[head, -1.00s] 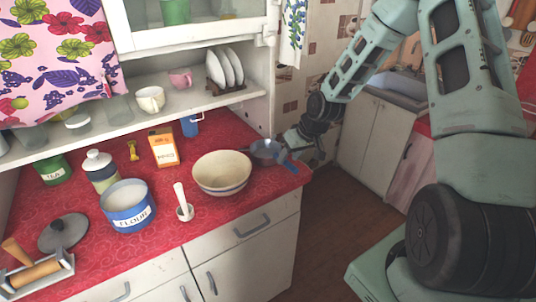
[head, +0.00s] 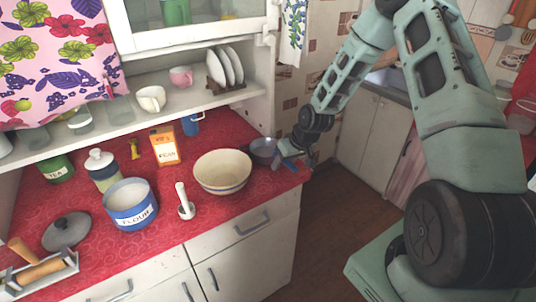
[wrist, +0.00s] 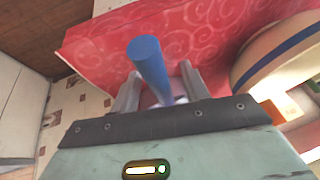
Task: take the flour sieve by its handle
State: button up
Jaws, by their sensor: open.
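The flour sieve (head: 263,149), a grey bowl with a blue handle, sits at the right end of the red counter, beside the large cream bowl. My gripper (head: 291,155) is low at the counter's right corner, over the handle, and hides part of it in the head view. In the wrist view the blue handle (wrist: 150,66) stands out between the two fingers of my open gripper (wrist: 157,86), with its round end towards the camera. Whether either finger touches it I cannot tell. The sieve's bowl is mostly hidden behind the gripper body there.
The cream bowl (head: 222,173) is close to the left of the sieve. The counter's right edge drops to open floor.

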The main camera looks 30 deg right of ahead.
jog(key=shift+f, duration=0.1)
grip_shut()
dwell(0.4)
